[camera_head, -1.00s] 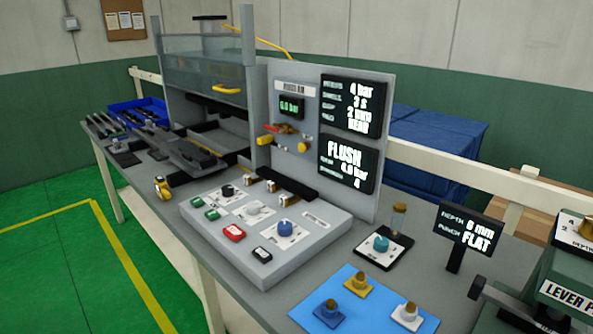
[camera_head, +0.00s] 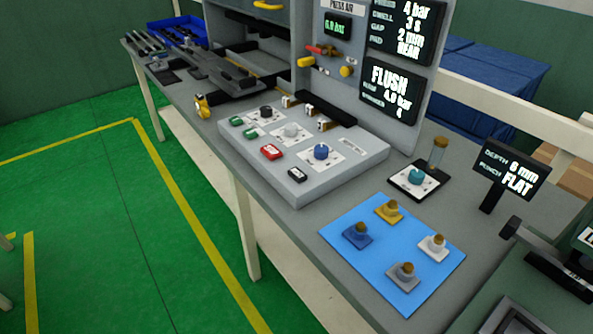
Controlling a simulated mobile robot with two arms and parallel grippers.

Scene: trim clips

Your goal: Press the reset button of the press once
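The press (camera_head: 273,54) stands at the back of the bench, with its control box (camera_head: 330,185) in front of it. The box carries two green buttons (camera_head: 243,127), a red button (camera_head: 271,152), a black button (camera_head: 297,174) and black, white and blue (camera_head: 321,151) knobs. The button labels are too small to read, so I cannot tell which one is the reset button. Neither of my grippers is in view.
Displays (camera_head: 391,90) on the panel read FLUSH and 4 bar. A blue mat (camera_head: 393,262) holds several small knobbed pieces. A depth sign (camera_head: 511,170) and another machine (camera_head: 560,255) stand at the right. The green floor (camera_head: 90,230) at left is clear.

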